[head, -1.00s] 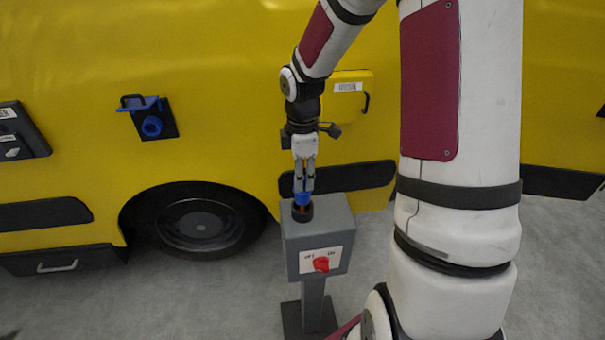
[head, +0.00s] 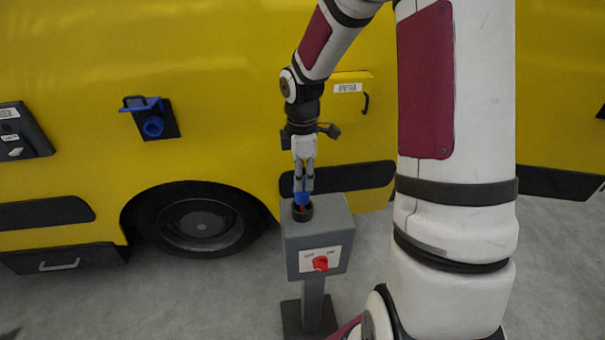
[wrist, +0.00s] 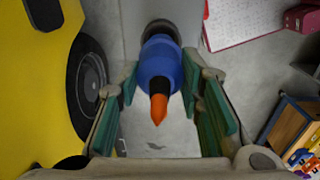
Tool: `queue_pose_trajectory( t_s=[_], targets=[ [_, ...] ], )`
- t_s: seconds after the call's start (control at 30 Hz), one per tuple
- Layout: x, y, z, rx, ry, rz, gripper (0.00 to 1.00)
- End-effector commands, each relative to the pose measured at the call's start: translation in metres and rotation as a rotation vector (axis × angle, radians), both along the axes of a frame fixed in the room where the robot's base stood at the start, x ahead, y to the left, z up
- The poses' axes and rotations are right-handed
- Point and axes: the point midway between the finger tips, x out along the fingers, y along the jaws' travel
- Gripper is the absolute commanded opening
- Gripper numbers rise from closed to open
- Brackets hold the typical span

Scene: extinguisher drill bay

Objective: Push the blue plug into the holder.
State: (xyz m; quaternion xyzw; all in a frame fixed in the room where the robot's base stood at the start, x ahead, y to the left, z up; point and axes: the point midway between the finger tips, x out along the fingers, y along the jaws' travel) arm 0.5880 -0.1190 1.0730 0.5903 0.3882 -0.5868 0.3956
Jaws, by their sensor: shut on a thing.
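The blue plug (head: 302,198) is upright at the top of a grey pedestal, at the mouth of a dark round holder (head: 303,213). My gripper (head: 303,188) points straight down and is shut on the plug. In the wrist view the blue plug (wrist: 163,62) sits between the green finger pads, with an orange-tipped dark stem pointing back toward the camera. The holder's dark ring (wrist: 158,27) shows at the plug's far end. How deep the plug sits in it I cannot tell.
The grey pedestal (head: 318,235) has a red knob (head: 320,263) on its front. A yellow vehicle (head: 230,80) stands close behind, with a blue socket (head: 152,126) on its side. Grey floor (head: 215,300) is clear left of the pedestal.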

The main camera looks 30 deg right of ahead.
Motion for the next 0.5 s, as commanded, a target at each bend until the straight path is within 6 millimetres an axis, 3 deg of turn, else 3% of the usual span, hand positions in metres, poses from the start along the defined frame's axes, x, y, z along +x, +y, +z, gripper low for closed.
queue_pose_trajectory(
  t_s=[0.5],
  targets=[
    [0.0001,0.0004,-0.0048,0.000,0.000,0.000,0.00]
  ],
)
